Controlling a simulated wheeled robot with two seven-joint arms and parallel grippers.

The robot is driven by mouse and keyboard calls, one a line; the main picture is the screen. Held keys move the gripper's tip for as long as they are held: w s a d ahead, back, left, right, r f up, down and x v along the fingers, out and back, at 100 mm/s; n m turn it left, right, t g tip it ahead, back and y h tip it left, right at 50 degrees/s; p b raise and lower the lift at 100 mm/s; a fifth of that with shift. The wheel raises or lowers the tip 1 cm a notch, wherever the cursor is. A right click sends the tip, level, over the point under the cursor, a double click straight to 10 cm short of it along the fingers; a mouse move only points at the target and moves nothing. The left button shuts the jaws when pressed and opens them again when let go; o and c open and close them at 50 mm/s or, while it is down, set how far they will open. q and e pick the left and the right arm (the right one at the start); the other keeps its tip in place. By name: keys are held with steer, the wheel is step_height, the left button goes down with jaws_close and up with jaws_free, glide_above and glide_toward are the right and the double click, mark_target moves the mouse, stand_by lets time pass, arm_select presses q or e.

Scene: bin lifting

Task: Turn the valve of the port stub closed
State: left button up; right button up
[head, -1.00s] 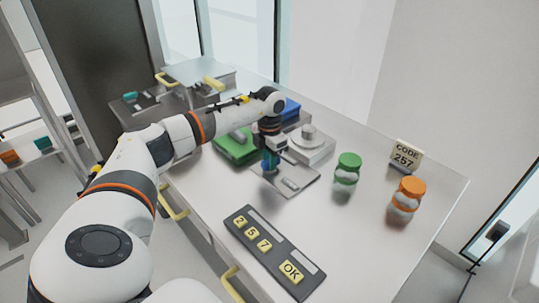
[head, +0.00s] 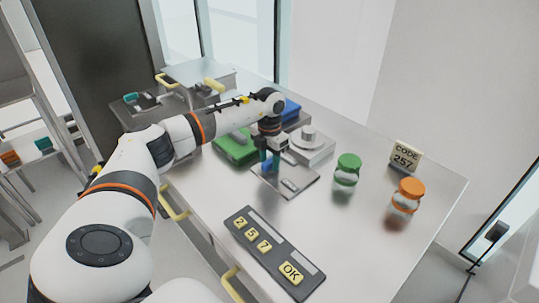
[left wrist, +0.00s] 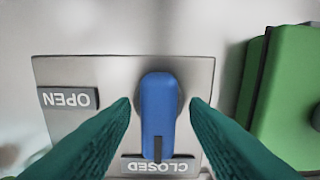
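The blue valve handle (left wrist: 158,115) sits on a metal plate (left wrist: 85,72) in the left wrist view. It points down the picture, with its dark line at the CLOSED label (left wrist: 161,167). The OPEN label (left wrist: 68,98) is at the plate's left. In the head view, the handle (head: 266,167) is partly hidden by my left gripper (head: 269,166), above the plate (head: 276,190). The teal fingers stand open on both sides of the handle, with a gap on each side in the left wrist view. My right gripper is not in view.
A green box (head: 233,149) stands close beside the plate, and a grey block with a round knob (head: 309,135) is behind it. A keypad (head: 272,252) lies in front. A green-lidded jar (head: 347,168) and an orange-lidded jar (head: 408,194) stand at the right.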

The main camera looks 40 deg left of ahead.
mark_target(269, 161)
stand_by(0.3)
arm_select(q)
step_height(269, 161, up, 12)
steer(key=b, duration=0.1)
steer(key=shift+b, duration=0.35)
stand_by(0.4)
